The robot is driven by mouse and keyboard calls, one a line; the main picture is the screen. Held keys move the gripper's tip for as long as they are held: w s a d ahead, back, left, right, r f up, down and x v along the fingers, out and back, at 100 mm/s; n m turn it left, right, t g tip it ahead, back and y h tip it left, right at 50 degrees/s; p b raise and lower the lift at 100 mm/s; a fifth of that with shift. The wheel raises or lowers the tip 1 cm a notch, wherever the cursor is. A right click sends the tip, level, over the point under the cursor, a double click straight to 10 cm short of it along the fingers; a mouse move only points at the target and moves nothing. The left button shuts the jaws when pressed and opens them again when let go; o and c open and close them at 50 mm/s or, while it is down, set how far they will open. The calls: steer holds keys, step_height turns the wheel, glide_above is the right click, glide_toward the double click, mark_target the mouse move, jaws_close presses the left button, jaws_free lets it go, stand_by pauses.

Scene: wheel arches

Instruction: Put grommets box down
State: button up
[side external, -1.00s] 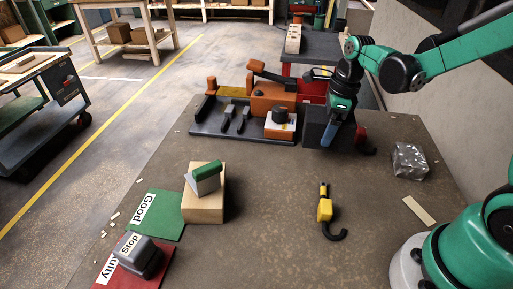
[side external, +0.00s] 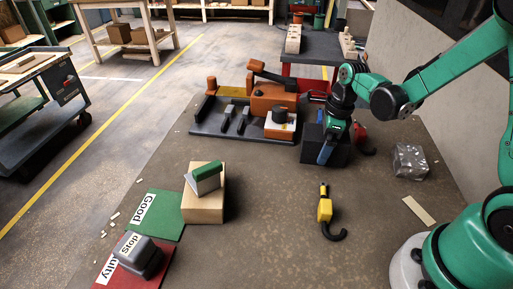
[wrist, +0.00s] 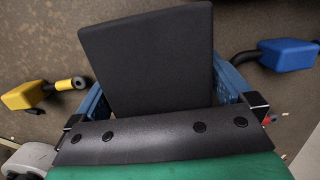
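A plain dark box (side external: 312,146), taken as the grommets box, is at the back right of the brown table in the side view. My gripper (wrist: 165,92) has its blue fingers on either side of this box and appears shut on it. In the wrist view the black face of the box (wrist: 150,55) fills the space between the fingers. In the side view my gripper (side external: 328,148) points down, with a blue finger in front of the box. Whether the underside of the box touches the table cannot be told.
A dark tray (side external: 215,139) with orange parts is just left of the box. A yellow hooked tool (side external: 325,210) lies in front. A blue-bodied tool (wrist: 288,54) lies near the box. A wooden block (side external: 203,208) stands left. The table's middle is clear.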

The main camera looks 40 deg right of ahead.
steer(key=r, duration=0.4)
steer(key=s+r, duration=0.1)
steer(key=r, duration=0.3)
steer(key=d+r, duration=0.1)
steer(key=r, duration=0.3)
steer(key=shift+s, duration=0.15)
steer(key=shift+s+a+r+n, duration=0.1)
steer(key=shift+r+n, duration=0.05)
steer(key=shift+n, duration=0.35)
steer(key=s+a+n+t, duration=0.2)
steer(key=a+n+t, duration=0.1)
steer(key=n, duration=1)
steer(key=s+a+n+t+h, duration=0.1)
steer(key=s+a+n+t, duration=0.1)
steer(key=n, duration=1.1)
steer(key=shift+s+a+t, duration=0.15)
steer(key=shift+a+t, duration=0.35)
steer(key=shift+a, duration=0.6)
